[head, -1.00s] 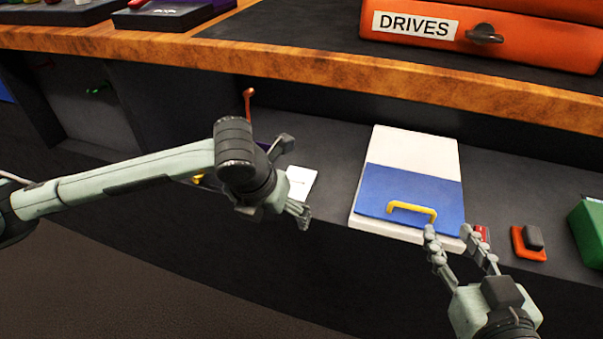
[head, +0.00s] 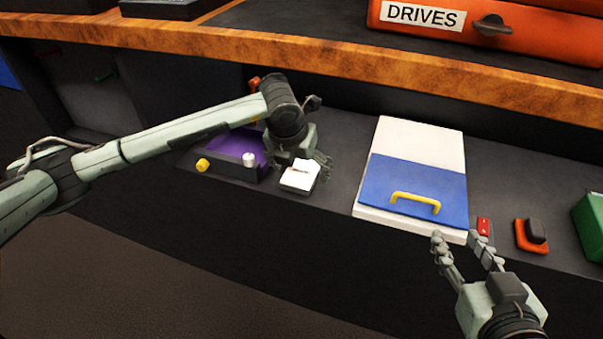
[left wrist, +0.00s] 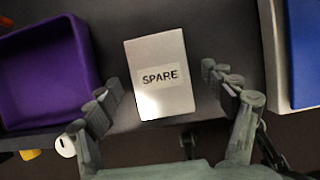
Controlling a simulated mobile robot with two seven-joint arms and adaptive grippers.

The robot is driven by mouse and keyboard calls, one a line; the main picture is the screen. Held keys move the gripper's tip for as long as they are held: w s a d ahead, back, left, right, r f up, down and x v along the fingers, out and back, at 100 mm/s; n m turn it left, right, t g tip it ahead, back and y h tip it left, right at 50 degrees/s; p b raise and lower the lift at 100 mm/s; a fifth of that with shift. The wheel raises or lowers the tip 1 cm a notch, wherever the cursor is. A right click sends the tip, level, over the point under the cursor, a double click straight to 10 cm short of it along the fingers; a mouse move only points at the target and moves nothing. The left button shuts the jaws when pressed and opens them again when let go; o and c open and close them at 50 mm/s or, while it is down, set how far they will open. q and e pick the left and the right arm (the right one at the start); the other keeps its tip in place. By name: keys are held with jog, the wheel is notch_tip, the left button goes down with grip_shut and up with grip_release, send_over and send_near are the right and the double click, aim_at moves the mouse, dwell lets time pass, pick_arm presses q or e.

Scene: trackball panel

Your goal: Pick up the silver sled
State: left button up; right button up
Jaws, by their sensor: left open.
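The silver sled (head: 299,178) is a pale, flat block on the grey ledge, partly covered by my left gripper in the head view. The left wrist view shows the sled (left wrist: 160,98) with a SPARE label on its face. My left gripper (head: 306,165) is open above it. In the left wrist view its fingers (left wrist: 160,80) stand on either side of the sled, with a gap visible on each side. My right gripper (head: 459,243) is open and empty at the ledge's front edge, near the white-and-blue panel.
A purple tray (head: 240,143) with a yellow knob (head: 202,165) is left of the sled. A white-and-blue panel (head: 420,183) with a yellow handle (head: 415,201) lies to its right. The wooden shelf edge (head: 350,80) overhangs behind.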

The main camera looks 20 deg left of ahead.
pick_arm(q)
jog(key=shift+f+b, duration=0.25)
jog(key=shift+b, duration=0.15)
dwell(0.5)
jog(key=shift+c, duration=0.3)
jog(key=c, duration=1.3)
jog(key=shift+r, duration=0.15)
